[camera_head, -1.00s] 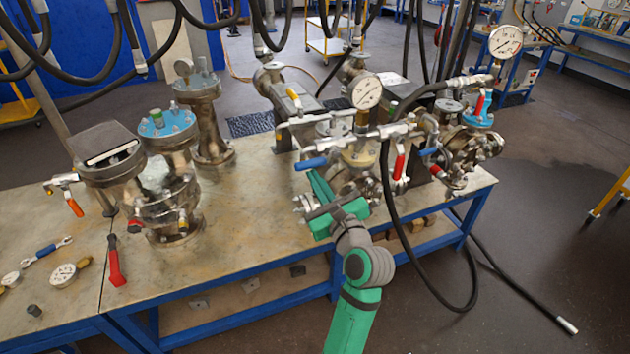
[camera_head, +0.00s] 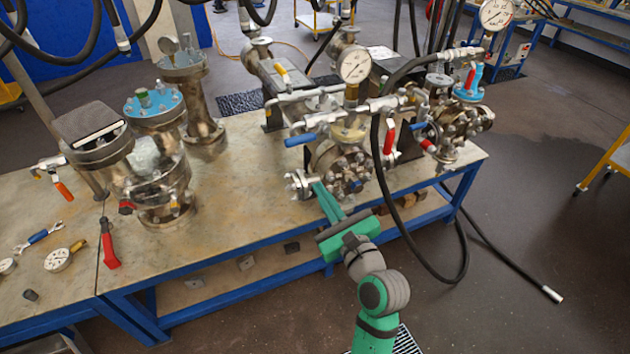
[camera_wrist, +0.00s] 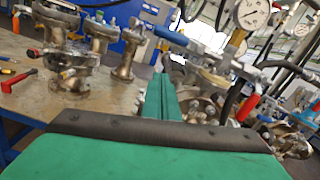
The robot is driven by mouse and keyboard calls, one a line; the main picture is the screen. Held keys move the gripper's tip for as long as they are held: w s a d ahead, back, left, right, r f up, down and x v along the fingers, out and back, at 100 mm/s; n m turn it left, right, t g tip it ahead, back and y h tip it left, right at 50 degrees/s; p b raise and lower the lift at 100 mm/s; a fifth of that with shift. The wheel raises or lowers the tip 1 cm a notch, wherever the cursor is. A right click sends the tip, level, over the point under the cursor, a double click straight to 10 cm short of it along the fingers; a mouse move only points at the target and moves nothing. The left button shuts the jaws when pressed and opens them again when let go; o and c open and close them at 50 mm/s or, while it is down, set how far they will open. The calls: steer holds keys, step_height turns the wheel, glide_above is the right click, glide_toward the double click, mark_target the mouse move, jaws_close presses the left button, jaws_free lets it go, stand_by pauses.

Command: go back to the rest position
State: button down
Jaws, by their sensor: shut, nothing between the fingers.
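My gripper (camera_head: 324,197) is at the front edge of the workbench, in front of the flanged vessel with the pressure gauge (camera_head: 354,66). Its green fingers are together with nothing between them, and they also show in the wrist view (camera_wrist: 162,98). The fingers point toward the vessel's bolted flange (camera_head: 345,170). From the head view I cannot tell whether the fingertips touch it. The green and grey arm reaches up from the bottom of the head view.
A black hose (camera_head: 385,200) hangs down right of my gripper to the floor. Flanged vessels with a blue top (camera_head: 154,104) stand on the left of the workbench (camera_head: 235,200). A red-handled tool (camera_head: 108,245) lies near its front edge. The floor at right is mostly clear.

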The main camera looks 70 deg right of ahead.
steer(key=shift+v, duration=0.8)
steer(key=shift+w, duration=0.1)
steer(key=w+a+f+n+y, duration=0.2)
steer(key=w+a+f+n, duration=0.1)
steer(key=a+f+n, duration=0.35)
steer(key=w+a+f+n+t+y, duration=0.1)
steer(key=w+a+f+n+y, duration=0.1)
steer(key=w+a+f+n, duration=0.4)
steer(key=w+a+f+n+y, duration=0.1)
steer(key=a+f+n, duration=0.4)
steer(key=a+n, duration=0.35)
steer(key=s+a+f+n+y, duration=0.1)
steer(key=s+a+n+y, duration=0.2)
steer(key=a+n, duration=0.4)
steer(key=s+a+f+n+t+y, duration=0.1)
steer(key=s+a+n+y, duration=0.2)
steer(key=a+n, duration=0.4)
steer(key=s+a+f+n+t+y, duration=0.1)
steer(key=s+a+n, duration=0.3)
steer(key=a, duration=1.1)
steer(key=n+y, duration=0.1)
steer(key=n, duration=0.2)
steer(key=shift+s+a+n+y, duration=0.15)
steer(key=shift+s+n+y, duration=0.15)
steer(key=shift+n+y, duration=0.1)
